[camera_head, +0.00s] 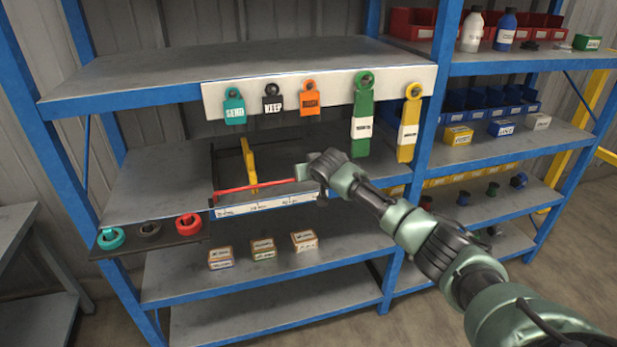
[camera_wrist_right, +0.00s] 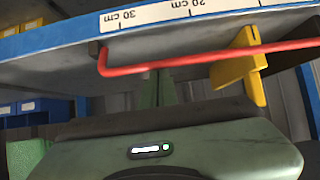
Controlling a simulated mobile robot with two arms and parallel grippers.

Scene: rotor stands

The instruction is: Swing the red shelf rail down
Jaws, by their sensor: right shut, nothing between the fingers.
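The red shelf rail (camera_head: 252,187) is a thin bar running along the front of the middle shelf, above the white ruler strip (camera_head: 265,204). In the right wrist view the red rail (camera_wrist_right: 200,58) crosses the upper part of the picture, with a bent end at the left. My right gripper (camera_head: 302,172) is at the rail's right end in the head view. Its green fingers (camera_wrist_right: 157,84) are shut and empty, with their tips close to the rail; I cannot tell whether they touch. My left gripper is not in view.
A yellow divider (camera_head: 249,164) stands behind the rail. Colored tags hang from a white board (camera_head: 330,92) above. A dark ledge (camera_head: 150,240) with several rings is at left. Small boxes (camera_head: 263,249) sit on the shelf below. A blue upright (camera_head: 425,110) stands at right.

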